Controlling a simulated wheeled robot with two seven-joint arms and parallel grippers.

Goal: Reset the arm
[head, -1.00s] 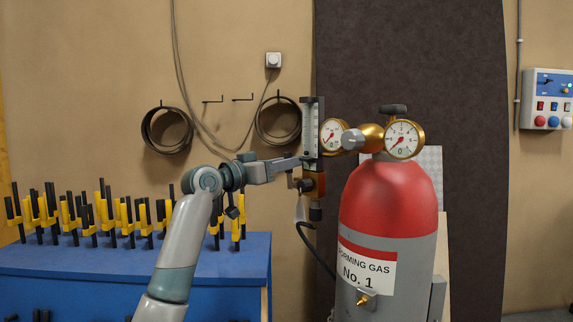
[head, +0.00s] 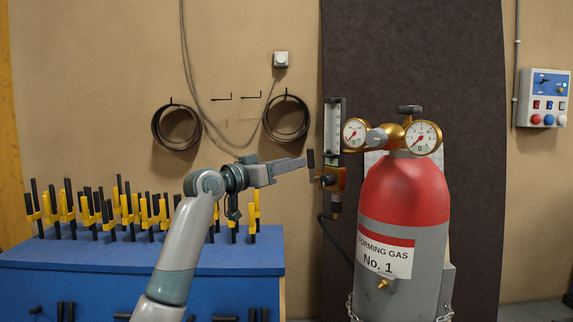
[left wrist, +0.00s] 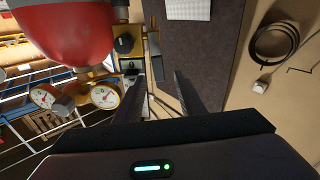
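My left arm (head: 180,245) reaches up from the bottom of the head view and bends to the right. Its gripper (head: 308,160) points at the flowmeter (head: 333,125) beside the gas cylinder, with a small gap seen between them. In the left wrist view the two dark fingers (left wrist: 158,85) stand apart with nothing held between them. A black knob (left wrist: 124,44) on the brass valve block shows beyond the left finger. My right gripper is in neither view.
The red-topped grey cylinder (head: 402,195) with two gauges (head: 423,137) stands right of the gripper. A blue bench (head: 140,262) with several yellow-and-black clamps is at left. Wire coils (head: 287,117) hang on the wall. A control box (head: 543,98) is at far right.

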